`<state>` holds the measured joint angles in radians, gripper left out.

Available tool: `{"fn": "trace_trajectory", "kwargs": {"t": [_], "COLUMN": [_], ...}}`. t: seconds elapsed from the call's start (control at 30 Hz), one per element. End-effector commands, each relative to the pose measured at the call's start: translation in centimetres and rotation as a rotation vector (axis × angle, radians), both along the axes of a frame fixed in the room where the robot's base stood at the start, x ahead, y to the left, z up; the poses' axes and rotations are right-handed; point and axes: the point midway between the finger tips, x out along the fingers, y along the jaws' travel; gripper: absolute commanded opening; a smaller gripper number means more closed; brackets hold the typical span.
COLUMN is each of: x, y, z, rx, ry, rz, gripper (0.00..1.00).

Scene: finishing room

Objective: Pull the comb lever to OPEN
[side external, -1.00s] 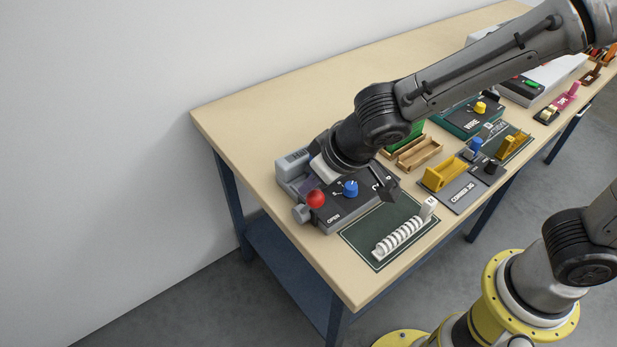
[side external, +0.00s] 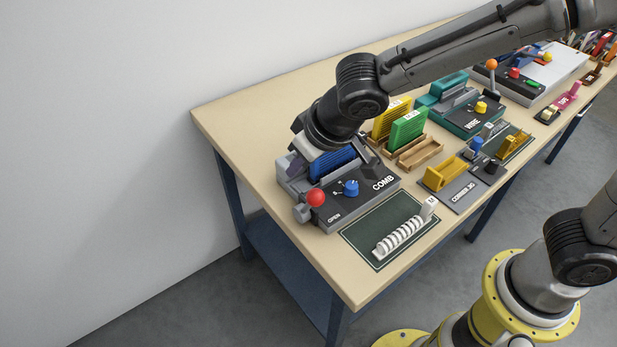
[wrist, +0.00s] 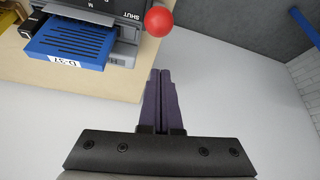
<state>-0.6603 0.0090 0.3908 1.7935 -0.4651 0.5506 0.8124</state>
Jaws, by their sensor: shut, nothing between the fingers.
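The dark grey comb machine (side external: 325,208) stands at the table's near left corner, marked COMB and OPEN. Its lever ends in a red ball (side external: 316,198) on the machine's left side. In the wrist view the red ball (wrist: 159,21) is beside the SHUT marking, just beyond my fingertips and apart from them. A blue slotted block (side external: 333,163) sits in the machine; it also shows in the wrist view (wrist: 90,42), labelled D-37. My gripper (wrist: 160,72) is shut and empty.
A blue knob (side external: 350,187) is on the machine's top. A green mat (side external: 365,233) with a white comb spine (side external: 400,238) lies in front. Yellow (side external: 390,118) and green (side external: 409,128) blocks stand in wooden holders to the right. Free floor and wall lie left of the table.

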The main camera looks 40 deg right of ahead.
Motion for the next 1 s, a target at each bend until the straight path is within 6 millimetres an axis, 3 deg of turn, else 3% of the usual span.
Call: {"fn": "trace_trajectory", "kwargs": {"t": [0.3, 0.5, 1.0], "x": [-5.2, -7.4, -7.9], "y": [-0.3, -0.5, -0.7], "z": [3.6, 5.1, 5.5], "rx": [0.005, 0.005, 0.004], "ry": [-0.008, -0.007, -0.006], "rz": [0.006, 0.004, -0.002], "gripper": [0.0, 0.0, 0.0]}}
